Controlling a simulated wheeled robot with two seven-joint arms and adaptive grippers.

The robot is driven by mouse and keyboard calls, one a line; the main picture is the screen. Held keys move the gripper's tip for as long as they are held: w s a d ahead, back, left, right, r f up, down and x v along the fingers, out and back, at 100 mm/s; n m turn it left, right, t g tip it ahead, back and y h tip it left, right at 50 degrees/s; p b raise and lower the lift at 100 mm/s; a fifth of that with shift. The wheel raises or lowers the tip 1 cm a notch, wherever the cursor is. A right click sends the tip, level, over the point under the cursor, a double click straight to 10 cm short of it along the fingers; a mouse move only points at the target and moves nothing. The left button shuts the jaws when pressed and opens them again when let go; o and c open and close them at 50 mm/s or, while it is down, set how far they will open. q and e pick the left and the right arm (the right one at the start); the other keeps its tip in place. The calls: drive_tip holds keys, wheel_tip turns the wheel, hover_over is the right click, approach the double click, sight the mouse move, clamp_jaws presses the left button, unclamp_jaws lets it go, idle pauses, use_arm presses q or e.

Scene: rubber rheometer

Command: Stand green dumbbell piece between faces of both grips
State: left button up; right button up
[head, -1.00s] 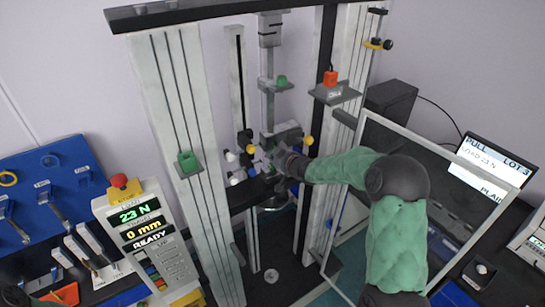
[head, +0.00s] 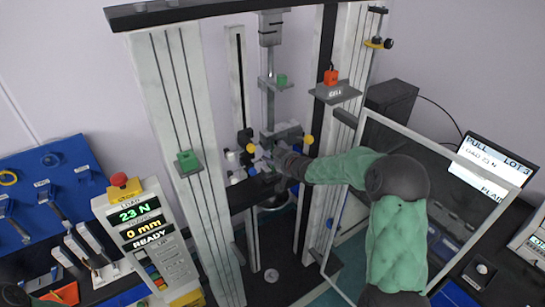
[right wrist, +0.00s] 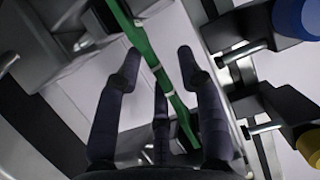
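The green dumbbell piece (right wrist: 151,62) shows in the right wrist view as a thin green strip running slantwise from the top edge down between my fingers. In the head view my right gripper (head: 271,160) reaches in between the frame's columns, at the upper grip (head: 283,133). The piece and lower grip are hard to make out there. I cannot tell whether the grip faces touch the piece.
White columns (head: 178,110) stand left and right of the grips. A clear guard panel (head: 440,190) stands open at right, close to my right arm. A control box (head: 148,235) reading 23 N, 0 mm, READY stands front left. A blue tool board (head: 50,190) is farther left.

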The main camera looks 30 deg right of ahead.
drive_tip(key=shift+s, duration=0.1)
drive_tip(key=v, duration=1.1)
drive_tip(key=shift+s+r, duration=0.15)
drive_tip(key=shift+s, duration=0.25)
